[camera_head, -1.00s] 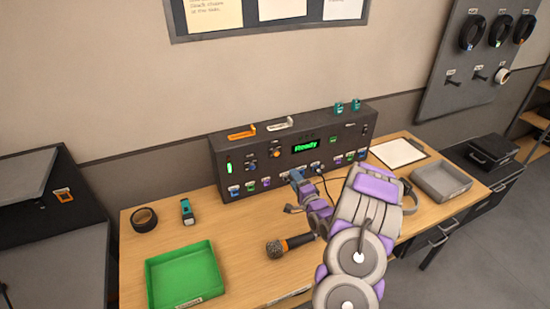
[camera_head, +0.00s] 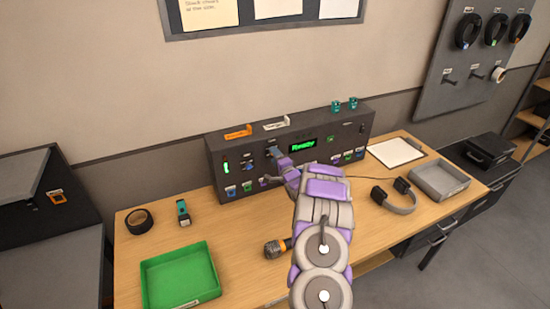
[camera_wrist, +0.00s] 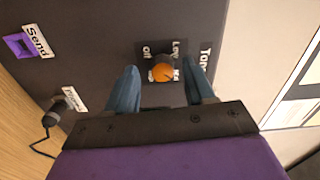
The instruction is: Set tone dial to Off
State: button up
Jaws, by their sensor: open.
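The tone dial is an orange knob (camera_wrist: 162,72) on the dark panel in the wrist view, beside labels reading "Off", "Low" and "Tone". A third label is partly hidden by the knob and a finger. I cannot tell clearly which label the knob points to. My gripper (camera_wrist: 159,67) is open, with one blue finger on each side of the knob; contact is not clear. In the head view my gripper (camera_head: 274,153) is at the front of the control box (camera_head: 218,160) and covers the dial.
The box shows a green "Ready" display (camera_head: 303,145). A microphone (camera_head: 274,249), green tray (camera_head: 180,278) and headphones (camera_head: 396,200) lie on the table.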

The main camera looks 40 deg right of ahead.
jog(key=shift+w+d, duration=0.25)
jog(key=shift+w, duration=0.05)
jog(key=shift+a, duration=0.1)
grip_shut()
